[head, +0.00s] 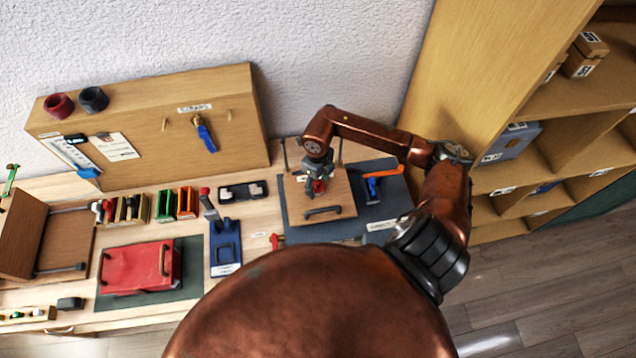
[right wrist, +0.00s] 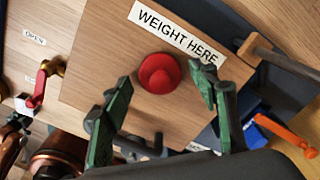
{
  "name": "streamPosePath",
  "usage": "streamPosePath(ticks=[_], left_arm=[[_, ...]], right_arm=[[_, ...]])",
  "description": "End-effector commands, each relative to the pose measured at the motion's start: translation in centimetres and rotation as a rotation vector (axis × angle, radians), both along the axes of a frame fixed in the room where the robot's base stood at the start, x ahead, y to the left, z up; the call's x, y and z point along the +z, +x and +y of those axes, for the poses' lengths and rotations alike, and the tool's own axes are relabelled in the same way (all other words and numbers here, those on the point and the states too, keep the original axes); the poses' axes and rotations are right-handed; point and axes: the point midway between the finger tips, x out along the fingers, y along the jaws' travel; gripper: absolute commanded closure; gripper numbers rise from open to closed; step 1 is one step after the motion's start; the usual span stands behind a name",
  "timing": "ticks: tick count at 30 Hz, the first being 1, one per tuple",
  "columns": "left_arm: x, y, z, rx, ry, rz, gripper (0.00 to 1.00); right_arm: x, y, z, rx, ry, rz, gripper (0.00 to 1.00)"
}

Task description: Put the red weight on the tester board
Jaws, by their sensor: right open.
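The red weight (right wrist: 158,73) sits on the wooden tester board (right wrist: 95,60), close under the "WEIGHT HERE" label (right wrist: 178,32) in the right wrist view. My right gripper (right wrist: 161,82) is open, with one green-padded finger on each side of the weight. Whether either finger touches it I cannot tell. In the head view the right gripper (head: 318,178) is over the board (head: 338,196) and partly hides the red weight (head: 319,187). At the left of the wrist view, a dark part with a little green, beside copper links, looks like my left gripper (right wrist: 15,126); its jaws are unclear.
The board has a dark handle (head: 322,211) and lies on a grey mat (head: 294,214). An orange-and-blue tool (head: 376,182) lies right of it. A red lever (right wrist: 40,84) is left of it. A red case (head: 138,268) stands farther left; shelves are at right.

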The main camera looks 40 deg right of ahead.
Motion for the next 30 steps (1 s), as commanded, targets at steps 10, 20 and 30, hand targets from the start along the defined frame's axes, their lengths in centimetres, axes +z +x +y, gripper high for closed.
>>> streamPosePath(ticks=[10,20,30], left_arm=[[-0.9,-0.1,0.0,0.0,0.0,0.001,0.59],[-1.9,-0.2,0.0,0.0,0.0,0.003,0.59],[-2.0,-0.2,0.0,0.0,0.0,0.003,0.59]], right_arm=[[4.8,0.2,-0.1,0.002,-0.003,-0.005,0.46],[10.8,0.1,0.0,0.001,-0.001,-0.003,0.46],[12.3,0.0,0.0,0.0,0.001,0.0,0.46]])
